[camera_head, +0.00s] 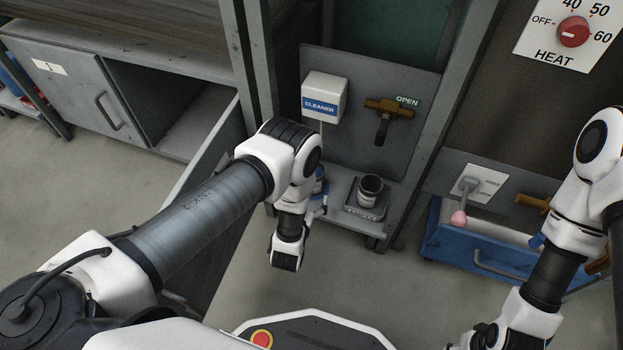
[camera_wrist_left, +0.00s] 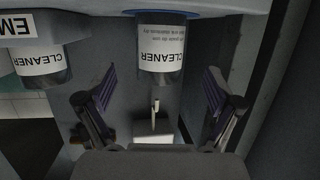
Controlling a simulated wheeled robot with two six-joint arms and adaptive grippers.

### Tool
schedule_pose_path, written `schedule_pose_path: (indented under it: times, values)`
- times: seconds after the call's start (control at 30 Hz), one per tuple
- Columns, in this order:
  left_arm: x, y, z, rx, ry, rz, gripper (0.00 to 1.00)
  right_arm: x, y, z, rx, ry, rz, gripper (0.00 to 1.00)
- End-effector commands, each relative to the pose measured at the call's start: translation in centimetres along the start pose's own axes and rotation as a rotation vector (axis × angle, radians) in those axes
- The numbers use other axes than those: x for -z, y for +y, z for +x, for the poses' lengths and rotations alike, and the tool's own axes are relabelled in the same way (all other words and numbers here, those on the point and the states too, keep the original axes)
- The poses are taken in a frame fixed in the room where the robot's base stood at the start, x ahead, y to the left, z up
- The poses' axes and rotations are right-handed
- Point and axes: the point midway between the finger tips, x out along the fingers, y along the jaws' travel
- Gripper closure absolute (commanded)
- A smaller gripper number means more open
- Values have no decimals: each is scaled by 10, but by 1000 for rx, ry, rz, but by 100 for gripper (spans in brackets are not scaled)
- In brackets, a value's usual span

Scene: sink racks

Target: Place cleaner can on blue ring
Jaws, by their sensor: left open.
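A can labelled CLEANER (camera_wrist_left: 160,52) is in the middle of the left wrist view, which shows it upside down. Its base meets the blue ring (camera_wrist_left: 187,14) on the shelf, and it looks upright there. My left gripper (camera_wrist_left: 160,98) is open, with a finger spread to each side of the can and a gap on both sides. In the head view my left gripper (camera_head: 318,203) is by the shelf, and my arm mostly hides this can. A second CLEANER can (camera_head: 370,188) stands on the EMPTY holder (camera_head: 362,212). My right gripper (camera_head: 483,336) is at the bottom edge, its fingers unclear.
A white CLEANER dispenser (camera_head: 325,98) is on the panel above the shelf, beside a brown valve handle (camera_head: 385,108) marked OPEN. A blue drawer (camera_head: 485,258) and a pink-tipped lever (camera_head: 462,205) are to the right. A red HEAT knob (camera_head: 573,32) is at upper right.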

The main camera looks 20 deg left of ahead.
Motion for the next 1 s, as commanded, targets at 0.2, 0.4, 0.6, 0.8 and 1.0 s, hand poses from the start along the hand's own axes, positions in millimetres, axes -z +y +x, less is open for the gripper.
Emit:
schedule_pose_path:
  times: [0.2, 0.4, 0.6, 0.8, 1.0]
  values:
    - [2, 0, -34, 0, 0, 0, 8, 0, 0, -16, 0, 0, 0, 60]
    - [0, 0, -36, 1, -1, 0, 8, 0, 0, -15, 0, 0, 0, 60]
    - [-23, -52, -76, 19, -406, 55, 8, 0, 0, -15, 0, 0, 0, 60]
    - [-31, -94, -237, -18, -1101, 58, 8, 0, 0, -14, 0, 0, 0, 60]
    - [-24, -96, -291, -52, -1276, 53, 8, 0, 0, -14, 0, 0, 0, 60]
